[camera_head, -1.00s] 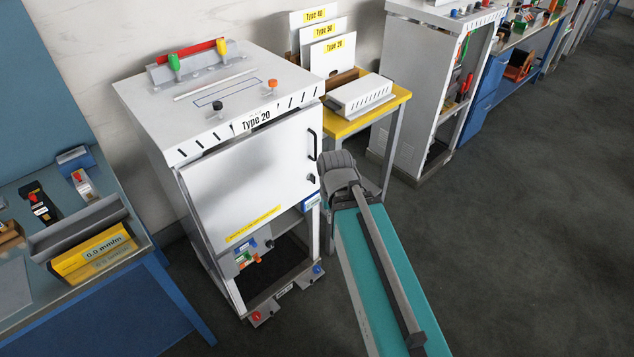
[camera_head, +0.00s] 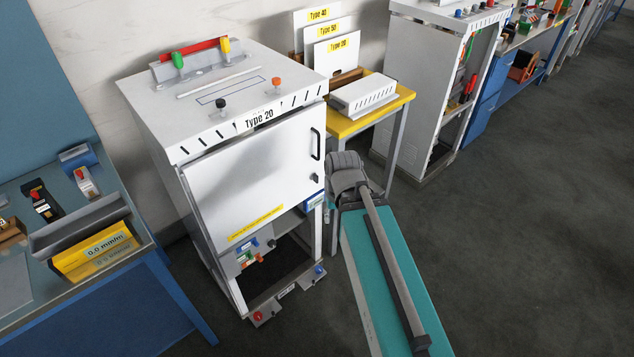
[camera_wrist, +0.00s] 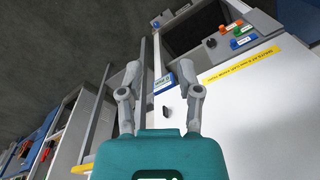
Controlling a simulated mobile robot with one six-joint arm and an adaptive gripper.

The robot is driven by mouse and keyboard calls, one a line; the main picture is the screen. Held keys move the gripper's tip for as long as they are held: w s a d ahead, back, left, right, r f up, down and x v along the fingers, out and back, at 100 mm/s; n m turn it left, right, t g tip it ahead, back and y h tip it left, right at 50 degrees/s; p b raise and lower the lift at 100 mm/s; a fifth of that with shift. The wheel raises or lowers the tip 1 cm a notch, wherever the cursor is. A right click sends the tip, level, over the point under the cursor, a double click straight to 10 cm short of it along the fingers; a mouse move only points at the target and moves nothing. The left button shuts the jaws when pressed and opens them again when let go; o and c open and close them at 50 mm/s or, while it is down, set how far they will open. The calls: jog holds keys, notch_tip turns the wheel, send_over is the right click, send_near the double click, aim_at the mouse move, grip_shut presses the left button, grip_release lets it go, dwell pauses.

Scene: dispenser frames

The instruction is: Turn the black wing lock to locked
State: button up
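The black wing lock (camera_head: 314,178) is a small dark piece on the right edge of the white door (camera_head: 255,175), below the black handle (camera_head: 316,143). In the wrist view the lock (camera_wrist: 166,112) shows upright near the door edge, between the two grey fingers of my gripper (camera_wrist: 160,68). The fingers are spread wide with nothing between their tips. I see no contact with the lock. In the head view my arm's wrist is just right of the door, and the fingers are mostly hidden there. I cannot tell the lock's setting.
The door belongs to a white "Type 20" cabinet (camera_head: 150,115) with black and orange knobs on top. A yellow table (camera_head: 345,128) stands close behind my wrist. A blue bench (camera_head: 150,290) is at left. Open floor (camera_head: 530,230) lies to the right.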

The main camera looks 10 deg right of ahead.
jog(key=w+a+f+m+t+y+b, duration=0.35)
jog(key=w+f+m+b, duration=0.25)
jog(key=f+b, duration=0.3)
jog(key=m+t+y+b, duration=0.5)
jog(key=m+t+b, duration=0.7)
jog(key=m+b, duration=1.3)
send_near(317, 183)
jog(key=s+d+r+n, duration=0.1)
jog(key=s+d+r, duration=0.1)
jog(key=s, duration=0.1)
jog(key=shift+w+d+f, duration=0.1)
jog(key=shift+n, duration=0.3)
jog(key=x, duration=1.4)
jog(key=shift+f, duration=0.1)
grip_shut()
